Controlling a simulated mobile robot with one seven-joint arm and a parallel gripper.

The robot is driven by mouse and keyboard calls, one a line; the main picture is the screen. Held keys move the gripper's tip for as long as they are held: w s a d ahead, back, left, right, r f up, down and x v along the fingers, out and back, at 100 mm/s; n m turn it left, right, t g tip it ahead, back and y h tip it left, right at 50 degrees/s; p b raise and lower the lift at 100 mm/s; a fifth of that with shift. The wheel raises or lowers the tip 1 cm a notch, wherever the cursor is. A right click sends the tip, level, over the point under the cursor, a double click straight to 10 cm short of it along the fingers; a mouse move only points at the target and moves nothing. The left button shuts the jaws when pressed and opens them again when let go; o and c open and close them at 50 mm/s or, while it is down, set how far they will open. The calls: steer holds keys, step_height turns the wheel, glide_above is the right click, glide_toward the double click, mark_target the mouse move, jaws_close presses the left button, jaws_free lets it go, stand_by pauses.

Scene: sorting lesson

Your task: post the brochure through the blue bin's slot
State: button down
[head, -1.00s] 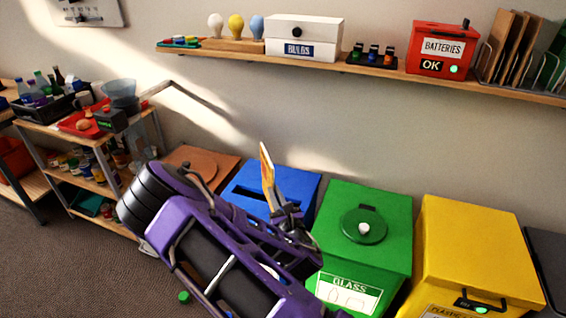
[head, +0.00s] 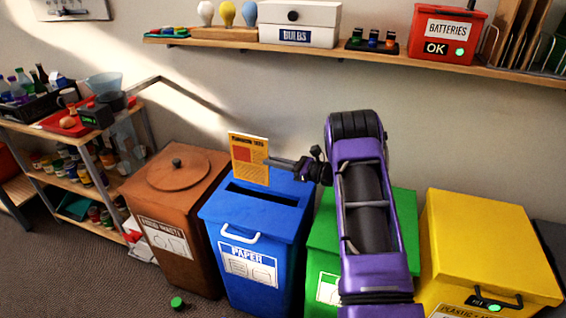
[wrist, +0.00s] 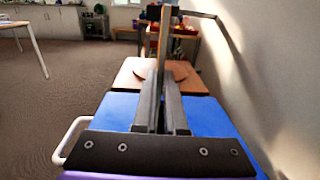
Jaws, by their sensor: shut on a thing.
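The brochure (head: 248,157) is a thin yellow-orange sheet with dark print and a red block. It stands upright above the blue bin's lid in the head view, and shows edge-on in the wrist view (wrist: 163,50). My gripper (head: 277,163) reaches in from the right and is shut on the brochure's right side. The blue bin (head: 238,266), labelled PAPER, has a dark slot (head: 262,194) in its lid. The brochure's lower edge appears behind and above the slot's left part; the exact gap cannot be told. The blue lid (wrist: 105,108) lies below my fingers in the wrist view.
A brown bin (head: 168,250) stands left of the blue one; green (head: 325,235) and yellow (head: 490,240) bins stand to the right. A wall shelf (head: 390,57) with boxes runs above. A green cap (head: 177,303) lies on the floor.

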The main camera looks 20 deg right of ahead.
steer(key=shift+g, duration=0.3)
steer(key=d+f, duration=0.1)
steer(key=d+f+b, duration=0.1)
steer(key=f, duration=0.1)
steer(key=d+f, duration=0.1)
steer(key=shift+s+f+b, duration=0.1)
steer(key=shift+f+b, duration=0.25)
steer(key=shift+d, duration=0.15)
stand_by(0.7)
